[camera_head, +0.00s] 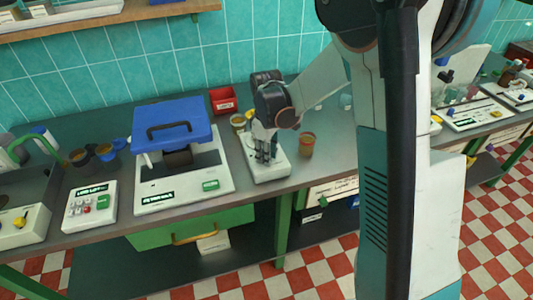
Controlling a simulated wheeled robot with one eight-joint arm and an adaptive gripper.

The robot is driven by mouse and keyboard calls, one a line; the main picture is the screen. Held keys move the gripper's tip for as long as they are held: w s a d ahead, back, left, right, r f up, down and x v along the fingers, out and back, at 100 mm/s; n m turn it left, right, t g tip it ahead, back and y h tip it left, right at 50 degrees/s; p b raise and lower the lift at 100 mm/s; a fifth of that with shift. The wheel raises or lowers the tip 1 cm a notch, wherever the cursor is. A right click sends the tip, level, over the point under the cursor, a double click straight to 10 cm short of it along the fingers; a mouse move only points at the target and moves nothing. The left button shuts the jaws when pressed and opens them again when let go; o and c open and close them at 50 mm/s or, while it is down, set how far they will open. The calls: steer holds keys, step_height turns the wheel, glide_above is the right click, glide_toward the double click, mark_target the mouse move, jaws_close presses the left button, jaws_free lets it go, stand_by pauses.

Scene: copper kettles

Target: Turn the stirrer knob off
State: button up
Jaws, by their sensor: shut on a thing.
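A small white appliance (271,174), which looks like the stirrer, stands on the dark bench in the middle of the view. My gripper (265,159) points down over its top, with the fingers close together at the surface. The fingers are shut on what appears to be the stirrer knob. The knob itself is hidden by the fingers, so its setting cannot be seen.
A brown cup (307,145) stands just right of the stirrer. A white device with a blue lid (184,134) is close on the left, and a red bin (223,101) is behind. A white button box (90,206) is farther left. My arm blocks the right middle.

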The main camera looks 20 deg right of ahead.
stand_by(0.4)
steer(key=o, duration=1.1)
step_height(320, 180, up, 12)
